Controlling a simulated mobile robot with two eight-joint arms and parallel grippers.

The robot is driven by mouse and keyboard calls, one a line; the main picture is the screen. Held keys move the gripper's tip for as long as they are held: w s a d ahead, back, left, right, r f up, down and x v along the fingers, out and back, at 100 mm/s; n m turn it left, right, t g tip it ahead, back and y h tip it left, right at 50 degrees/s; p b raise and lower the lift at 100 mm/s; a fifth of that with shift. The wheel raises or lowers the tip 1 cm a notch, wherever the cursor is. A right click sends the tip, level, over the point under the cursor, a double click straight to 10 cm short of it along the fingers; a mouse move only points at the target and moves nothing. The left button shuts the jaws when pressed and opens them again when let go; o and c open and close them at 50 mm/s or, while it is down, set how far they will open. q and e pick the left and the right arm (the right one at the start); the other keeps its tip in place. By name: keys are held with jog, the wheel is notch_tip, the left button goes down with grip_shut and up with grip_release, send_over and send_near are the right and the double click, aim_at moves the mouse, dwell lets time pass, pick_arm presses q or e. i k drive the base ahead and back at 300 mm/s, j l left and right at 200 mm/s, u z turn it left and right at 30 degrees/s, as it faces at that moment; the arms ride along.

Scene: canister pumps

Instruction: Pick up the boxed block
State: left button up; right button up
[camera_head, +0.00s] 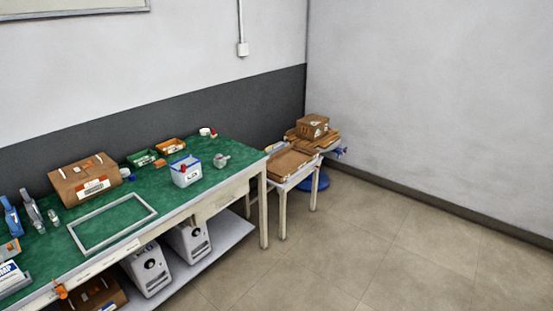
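No thing is plainly marked as the boxed block. A brown cardboard box (72,178) with labels lies on the green-topped workbench (165,186) at the left. A smaller brown box (313,126) sits on flat cardboard on the small white table (309,172) in the corner. I cannot tell which of these, if either, holds the block. Neither of my grippers is in view.
On the bench are a grey rectangular frame (146,216), a white box with a blue rim (186,177), orange (170,146) and green (141,158) trays, and bottles. White machines (148,272) stand on the lower shelf. The floor (390,250) at right is clear.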

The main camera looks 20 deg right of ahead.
aim_at(219, 161)
jog(key=z, duration=0.1)
jog(key=i+j+z, duration=0.1)
jog(key=i+z, duration=0.3)
jog(key=i, duration=2.65)
